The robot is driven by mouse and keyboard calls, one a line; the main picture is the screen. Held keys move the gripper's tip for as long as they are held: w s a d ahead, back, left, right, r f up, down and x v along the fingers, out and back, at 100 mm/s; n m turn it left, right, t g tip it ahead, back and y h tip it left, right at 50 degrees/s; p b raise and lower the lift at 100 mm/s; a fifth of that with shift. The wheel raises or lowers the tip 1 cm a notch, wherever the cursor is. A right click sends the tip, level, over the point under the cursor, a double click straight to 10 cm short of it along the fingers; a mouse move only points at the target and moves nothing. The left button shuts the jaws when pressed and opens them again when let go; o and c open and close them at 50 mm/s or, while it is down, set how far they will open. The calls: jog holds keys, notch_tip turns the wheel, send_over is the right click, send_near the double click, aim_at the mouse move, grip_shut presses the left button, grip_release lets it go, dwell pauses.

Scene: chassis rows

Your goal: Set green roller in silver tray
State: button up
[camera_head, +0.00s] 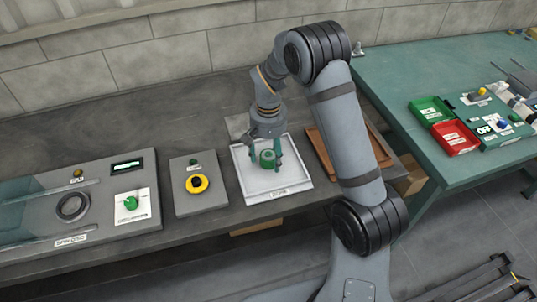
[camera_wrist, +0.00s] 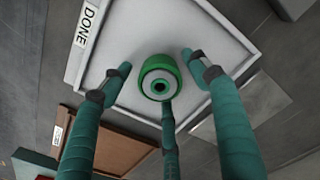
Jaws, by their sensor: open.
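The green roller (camera_head: 267,158) stands on the floor of the silver tray (camera_head: 250,190), near its middle. In the wrist view the roller (camera_wrist: 160,68) shows its round end with a dark centre hole, and the tray (camera_wrist: 225,35) carries a label reading DONE. My gripper (camera_head: 268,153) is over the tray with its fingers around the roller. In the wrist view the teal fingers (camera_wrist: 158,78) are spread, with gaps between them and the roller. Whether the roller's underside rests flat on the tray is hidden.
A brown wooden tray (camera_head: 322,150) lies right of the silver tray, partly behind my arm. A teal table (camera_head: 400,70) at right holds green (camera_head: 430,108) and red (camera_head: 455,137) bins.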

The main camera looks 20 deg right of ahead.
aim_at(268, 154)
notch_tip(268, 154, up, 12)
jog(key=shift+r, duration=0.15)
dwell(0.4)
notch_tip(268, 154, down, 13)
jog(key=shift+r, duration=1.85)
